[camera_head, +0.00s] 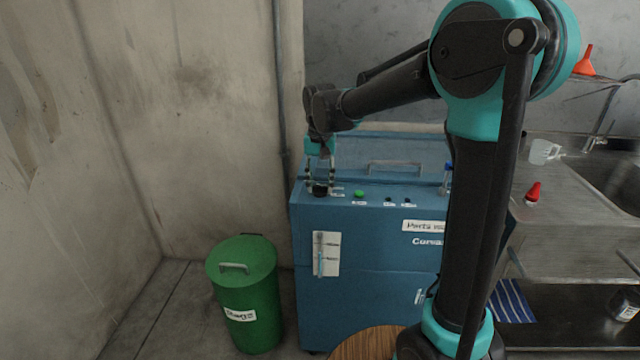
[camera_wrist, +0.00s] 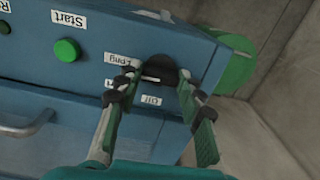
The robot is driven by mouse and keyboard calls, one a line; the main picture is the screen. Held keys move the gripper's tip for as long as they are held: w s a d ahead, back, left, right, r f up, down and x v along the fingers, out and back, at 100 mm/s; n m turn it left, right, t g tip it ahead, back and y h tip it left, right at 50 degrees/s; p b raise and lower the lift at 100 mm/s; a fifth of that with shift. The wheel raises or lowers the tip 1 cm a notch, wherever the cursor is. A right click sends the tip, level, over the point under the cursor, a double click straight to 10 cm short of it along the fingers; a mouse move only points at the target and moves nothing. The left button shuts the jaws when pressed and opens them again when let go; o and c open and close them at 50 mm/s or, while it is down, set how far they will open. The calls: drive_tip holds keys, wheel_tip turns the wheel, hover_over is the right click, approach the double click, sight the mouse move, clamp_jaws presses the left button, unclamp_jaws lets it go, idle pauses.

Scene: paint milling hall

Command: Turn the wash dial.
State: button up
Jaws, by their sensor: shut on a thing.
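The wash dial (camera_head: 319,190) is a dark round knob at the left end of the blue parts washer's (camera_head: 350,235) top panel. In the wrist view the dark dial (camera_wrist: 160,68) has a pale pointer line and labels around it, one reading "Long" and one "Off". My gripper (camera_head: 320,186) points down at the panel with its fingers on either side of the dial. In the wrist view my gripper (camera_wrist: 158,88) is shut on the dial, with the fingertips at its two sides. The dial's lower edge is partly hidden by the fingers.
A green start button (camera_head: 359,194) and small dark buttons lie right of the dial. A green lidded bin (camera_head: 243,290) stands on the floor to the left. A metal sink bench (camera_head: 575,190) with a red bottle (camera_head: 534,192) is at the right. The wall is close behind the washer.

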sight(320, 186)
drive_tip(key=shift+m, duration=0.3)
drive_tip(key=o, duration=1.2)
drive_tip(key=shift+c, duration=0.2)
drive_tip(key=shift+r, duration=0.15)
wheel_tip(320, 186, up, 12)
drive_tip(key=shift+s, duration=0.1)
